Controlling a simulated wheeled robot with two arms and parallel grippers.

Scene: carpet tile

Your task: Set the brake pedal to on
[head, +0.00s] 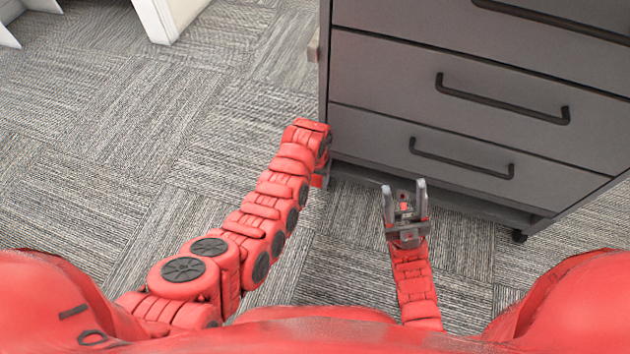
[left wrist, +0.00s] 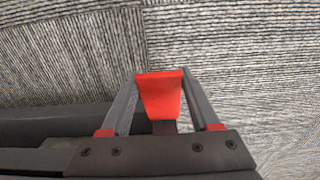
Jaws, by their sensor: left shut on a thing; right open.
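The brake pedal (left wrist: 160,96) is a small red tab on a dark stem, seen in the left wrist view. My left gripper (left wrist: 161,77) has one finger on each side of it and is shut on it. In the head view my left arm reaches to the lower left corner of the grey cabinet (head: 455,135), and the left fingers and pedal cannot be made out clearly there. My right gripper (head: 405,192) is open and empty, in front of the cabinet's bottom drawer. Whether the pedal is on or off cannot be told.
The cabinet has drawers with dark bar handles (head: 500,100) and a black caster (head: 518,236) under its right side. A white piece of furniture (head: 168,15) stands at the back left. The grey carpet (head: 110,150) on the left is clear.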

